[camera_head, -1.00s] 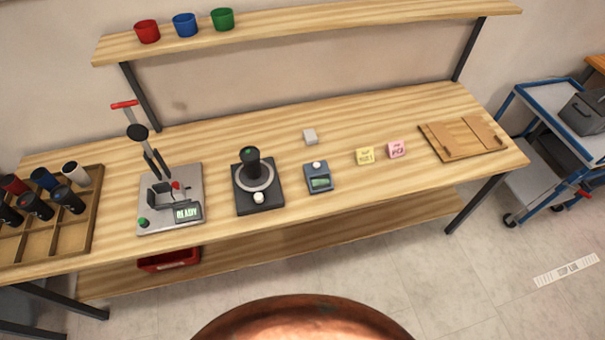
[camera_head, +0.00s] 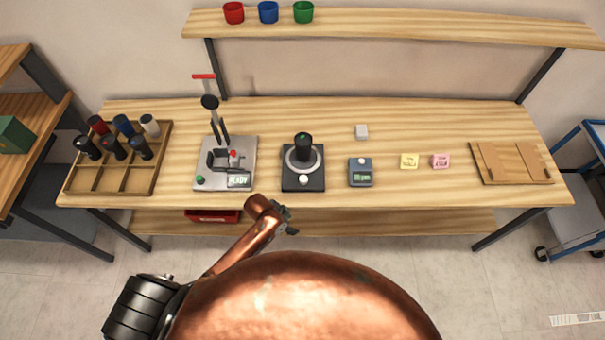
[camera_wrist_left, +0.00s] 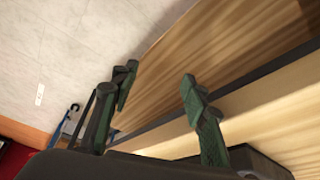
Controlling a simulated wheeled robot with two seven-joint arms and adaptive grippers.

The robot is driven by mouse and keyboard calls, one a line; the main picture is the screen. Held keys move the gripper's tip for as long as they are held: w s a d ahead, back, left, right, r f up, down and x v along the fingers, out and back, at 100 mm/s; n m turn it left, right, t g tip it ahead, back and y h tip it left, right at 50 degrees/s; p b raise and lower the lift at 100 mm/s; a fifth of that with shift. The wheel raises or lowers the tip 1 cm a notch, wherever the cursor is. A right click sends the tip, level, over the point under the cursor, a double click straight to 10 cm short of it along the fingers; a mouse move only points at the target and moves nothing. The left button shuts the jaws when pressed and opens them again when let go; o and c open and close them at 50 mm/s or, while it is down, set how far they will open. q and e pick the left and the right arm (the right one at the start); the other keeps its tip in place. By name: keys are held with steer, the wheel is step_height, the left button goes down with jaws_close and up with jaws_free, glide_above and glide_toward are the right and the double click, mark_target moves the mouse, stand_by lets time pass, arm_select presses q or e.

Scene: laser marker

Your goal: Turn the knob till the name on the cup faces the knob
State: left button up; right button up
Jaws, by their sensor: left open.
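A black cup (camera_head: 303,147) with a small green mark on top stands upright on a round grey disc (camera_head: 290,160) of a dark base. A white knob (camera_head: 304,180) sits on the front of that base. I cannot make out a name on the cup from here. My left gripper (camera_head: 289,220) is in front of the bench's front edge, below and apart from the knob. In the left wrist view the two green-black fingers (camera_wrist_left: 157,84) are spread with nothing between them. My right gripper is not in view.
Left of the base are a press (camera_head: 213,185) with a READY display and a wooden rack (camera_head: 112,185) of several cups. To the right are a small meter (camera_head: 360,170), yellow and pink blocks (camera_head: 409,161) and a wooden board (camera_head: 512,163). The bench front around the knob is clear.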

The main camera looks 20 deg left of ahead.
mark_target(303, 179)
arm_select(q)
steer(key=d+r+m+p, duration=0.1)
steer(key=d+r+m, duration=0.15)
steer(key=r, duration=0.65)
steer(key=w+d+r+m, duration=0.1)
steer(key=w+m, duration=0.2)
steer(key=w+d+r+m+g, duration=0.1)
steer(key=w+r+m, duration=0.1)
steer(key=w, duration=0.1)
steer(key=w+d+r+m+g+y, duration=0.1)
steer(key=w+m, duration=0.2)
steer(key=shift+w+d+r+m, duration=0.15)
steer(key=shift+d+r+m, duration=0.1)
steer(key=shift+d+m, duration=0.1)
steer(key=w+a+r+m+y, duration=0.1)
steer(key=w+a+r, duration=0.1)
steer(key=w+a+r+m+g+y, duration=0.1)
steer(key=w+a+r+m, duration=0.1)
steer(key=w+a+r, duration=0.1)
steer(key=shift+w+r+p, duration=0.3)
steer(key=shift+w+r, duration=0.05)
step_height(303, 179, down, 8)
steer(key=shift+r, duration=0.2)
steer(key=shift+c, duration=0.6)
